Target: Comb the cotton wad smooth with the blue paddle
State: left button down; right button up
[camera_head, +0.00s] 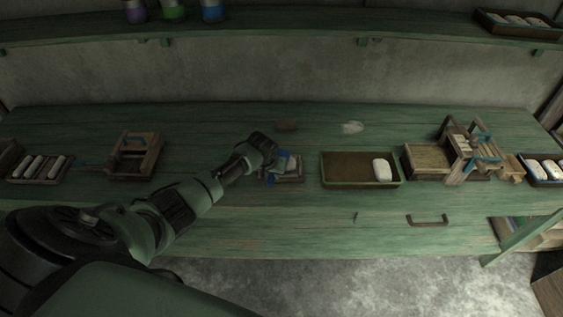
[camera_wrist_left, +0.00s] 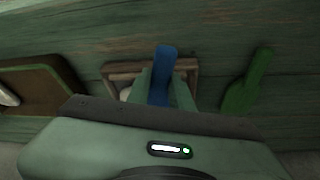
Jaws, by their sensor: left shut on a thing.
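My left gripper (camera_head: 277,167) is over a small wooden frame (camera_head: 293,178) near the front middle of the bench. In the left wrist view its fingers (camera_wrist_left: 161,90) are shut on the blue paddle (camera_wrist_left: 162,62), which stands out between them above the frame (camera_wrist_left: 118,70). The paddle also shows as a blue patch (camera_head: 283,160) in the head view. A bit of white (camera_wrist_left: 125,94) shows in the frame beside the left finger; I cannot tell if it is the cotton wad. A flat whitish wad (camera_head: 352,127) lies farther back on the bench. My right gripper is out of view.
A green paddle-shaped thing (camera_wrist_left: 248,82) lies beside the frame. A green-rimmed tray (camera_head: 345,184) with a white roll (camera_head: 382,168) stands to the right, then a wooden loom-like device (camera_head: 462,150). A wooden box (camera_head: 135,155) stands left. A reddish-brown block (camera_head: 287,126) lies behind.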

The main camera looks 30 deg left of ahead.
pick_arm(q)
jog(key=shift+s+a, duration=0.3)
jog(key=shift+a, duration=0.25)
jog(key=shift+d, duration=0.1)
jog(key=shift+w+d+f+b, duration=0.1)
jog(key=shift+w+d, duration=0.35)
jog(key=shift+d, duration=0.25)
jog(key=shift+w+d+r+b, duration=0.15)
jog(key=shift+w+d, duration=0.3)
jog(key=shift+d, duration=0.3)
jog(key=shift+w+d+f+b, duration=0.15)
jog(key=shift+w+d, duration=0.3)
jog(key=shift+d, duration=0.25)
jog(key=shift+s+a, duration=0.1)
jog(key=shift+s+a+p, duration=0.35)
jog(key=shift+a+p, duration=0.2)
jog(key=shift+s+a+p, duration=0.35)
jog(key=shift+s+a, duration=0.15)
jog(key=shift+a, duration=0.3)
jog(key=shift+s+a+p, duration=0.35)
jog(key=shift+s+a, duration=0.1)
jog(key=shift+a, duration=0.3)
